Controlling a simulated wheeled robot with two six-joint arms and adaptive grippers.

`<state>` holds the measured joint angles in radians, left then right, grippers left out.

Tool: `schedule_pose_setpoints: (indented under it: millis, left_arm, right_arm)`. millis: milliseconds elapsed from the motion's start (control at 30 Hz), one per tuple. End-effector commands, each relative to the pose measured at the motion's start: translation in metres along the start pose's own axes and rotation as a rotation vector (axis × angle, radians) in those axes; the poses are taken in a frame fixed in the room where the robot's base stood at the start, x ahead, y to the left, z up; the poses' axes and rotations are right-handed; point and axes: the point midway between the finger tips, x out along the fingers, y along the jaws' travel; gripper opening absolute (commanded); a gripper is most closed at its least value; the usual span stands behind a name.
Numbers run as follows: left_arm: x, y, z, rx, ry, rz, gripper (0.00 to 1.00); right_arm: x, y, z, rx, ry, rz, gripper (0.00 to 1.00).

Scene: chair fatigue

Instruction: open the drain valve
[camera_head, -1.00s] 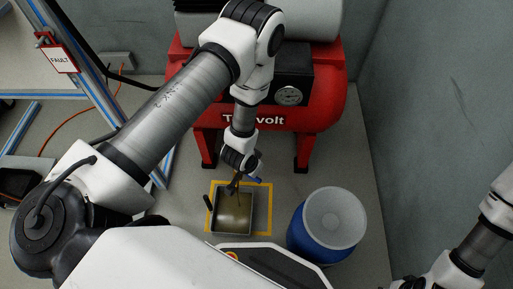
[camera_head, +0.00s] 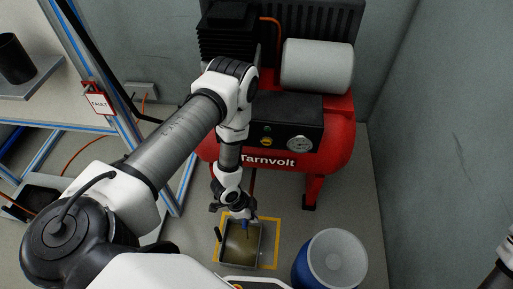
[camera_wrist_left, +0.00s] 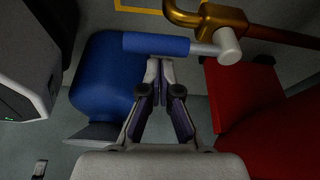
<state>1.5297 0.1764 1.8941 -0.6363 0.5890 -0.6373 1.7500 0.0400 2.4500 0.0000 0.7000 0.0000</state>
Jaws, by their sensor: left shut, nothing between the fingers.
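The drain valve is a brass fitting (camera_wrist_left: 222,24) on a brass pipe, with a pale metal stem and a blue lever handle (camera_wrist_left: 157,43) reaching left in the left wrist view. My left gripper (camera_wrist_left: 160,62) is shut and empty. Its fingertips are close to the near side of the blue handle, and I cannot tell whether they touch it. In the head view my left gripper (camera_head: 241,213) is low in front of the red compressor (camera_head: 330,150), above a drain tray (camera_head: 258,258). The valve is mostly hidden there. My right gripper is out of view.
The tray holds brownish liquid and sits inside a yellow floor outline (camera_head: 277,240). A blue drum (camera_head: 312,268) with a pale lid stands to its right. A framed bench with a red FAULT tag (camera_head: 98,101) is at left. Grey walls are behind and right.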

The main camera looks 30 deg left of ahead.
Motion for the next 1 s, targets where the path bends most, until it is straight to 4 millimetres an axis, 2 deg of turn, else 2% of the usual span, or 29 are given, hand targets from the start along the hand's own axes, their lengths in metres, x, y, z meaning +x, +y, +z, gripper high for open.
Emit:
schedule_pose_setpoints:
  millis: [233,867,1000]
  left_arm:
    - [-0.003,0.002,0.006,0.003,0.0,0.002,0.0]
    - [-0.003,0.002,0.009,-0.001,-0.002,0.002,0.0]
    - [-0.013,0.001,0.009,-0.002,-0.002,0.0,0.0]
  right_arm:
    - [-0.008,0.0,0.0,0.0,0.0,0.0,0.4]
    - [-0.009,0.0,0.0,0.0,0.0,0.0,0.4]
    - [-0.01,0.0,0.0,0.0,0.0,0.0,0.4]
